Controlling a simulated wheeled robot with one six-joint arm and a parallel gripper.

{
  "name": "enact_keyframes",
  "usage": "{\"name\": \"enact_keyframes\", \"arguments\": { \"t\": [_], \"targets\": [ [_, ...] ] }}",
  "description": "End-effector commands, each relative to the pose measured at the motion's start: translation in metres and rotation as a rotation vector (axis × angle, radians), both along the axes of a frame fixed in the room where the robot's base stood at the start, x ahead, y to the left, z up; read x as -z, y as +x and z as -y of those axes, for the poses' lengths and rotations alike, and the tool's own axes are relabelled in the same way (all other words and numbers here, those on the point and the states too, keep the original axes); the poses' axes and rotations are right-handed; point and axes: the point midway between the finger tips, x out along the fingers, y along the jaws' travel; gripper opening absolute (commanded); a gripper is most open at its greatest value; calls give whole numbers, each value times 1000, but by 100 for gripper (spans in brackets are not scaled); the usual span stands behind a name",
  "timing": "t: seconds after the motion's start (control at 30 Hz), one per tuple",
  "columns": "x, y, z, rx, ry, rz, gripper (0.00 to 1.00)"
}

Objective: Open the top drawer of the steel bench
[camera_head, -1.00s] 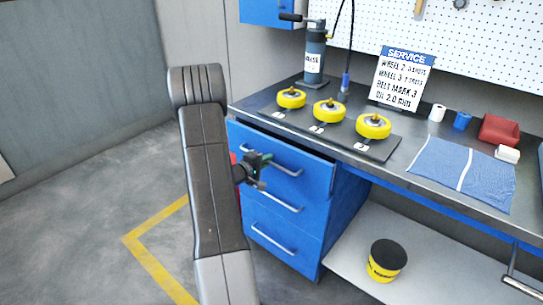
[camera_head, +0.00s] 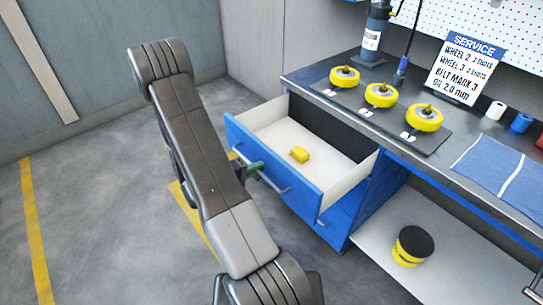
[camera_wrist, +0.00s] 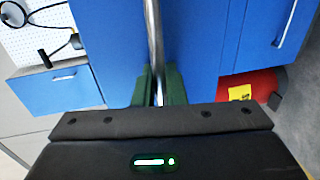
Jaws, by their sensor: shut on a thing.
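The steel bench's (camera_head: 470,118) blue top drawer (camera_head: 300,185) is pulled well out in the head view, with its pale inside showing. My gripper (camera_head: 252,169) is at the left part of the drawer's bar handle (camera_head: 276,184), mostly hidden behind my arm. In the wrist view, its green fingers (camera_wrist: 159,85) are shut on the metal handle bar (camera_wrist: 154,35), one on each side, in front of the blue drawer front (camera_wrist: 195,45).
Three yellow wheels (camera_head: 381,95) stand on a dark mat on the bench top, near a service sign (camera_head: 466,68) and a blue cloth (camera_head: 495,165). A yellow and black tub (camera_head: 411,246) sits on the low shelf. The floor left of the drawer is open.

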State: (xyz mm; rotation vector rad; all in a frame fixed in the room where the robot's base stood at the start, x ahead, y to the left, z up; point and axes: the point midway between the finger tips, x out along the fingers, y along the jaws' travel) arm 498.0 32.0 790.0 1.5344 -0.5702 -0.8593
Motion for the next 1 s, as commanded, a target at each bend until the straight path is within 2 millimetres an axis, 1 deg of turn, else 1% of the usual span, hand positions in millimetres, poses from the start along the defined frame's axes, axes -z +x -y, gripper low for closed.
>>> {"name": "enact_keyframes", "arguments": {
  "t": [0.03, 0.1, 0.3, 0.47, 0.77, 0.8, 1.0],
  "targets": [
    [-2, -6, -7, -2, -1, -1, 0],
    [-1, -12, -15, -1, -1, -1, 0],
    [0, -22, -28, 0, -1, -1, 0],
    [0, -25, -32, 2, 0, 0, 0],
    [0, -25, -32, 2, 0, 0, 0],
    [0, -25, -32, 2, 1, 0, 15],
    [0, -24, -32, 1, 0, 1, 15]
  ]
}}
